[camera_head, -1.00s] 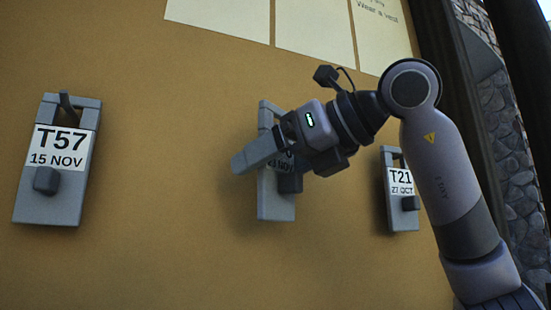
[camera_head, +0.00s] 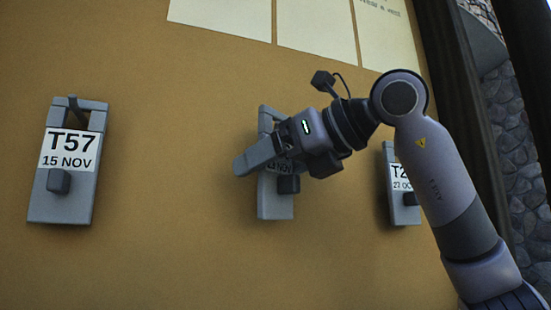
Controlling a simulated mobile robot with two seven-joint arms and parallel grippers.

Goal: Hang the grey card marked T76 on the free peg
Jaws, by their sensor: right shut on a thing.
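A grey card (camera_head: 276,207) with a white label is at the middle of the tan board. My right gripper (camera_head: 262,155) is in front of its upper part and shut on it. The gripper hides most of the label, so I cannot read its number; only part of the date line shows. The card hangs upright, close to the board. Whether a peg is through its top opening is hidden. My left gripper is not in view.
A grey card marked T57 (camera_head: 62,195) hangs on a peg (camera_head: 73,102) at the left. Another card (camera_head: 402,213), its label partly hidden by my right arm, hangs at the right. Pale paper sheets (camera_head: 315,25) are at the top. Board between the left and middle cards is clear.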

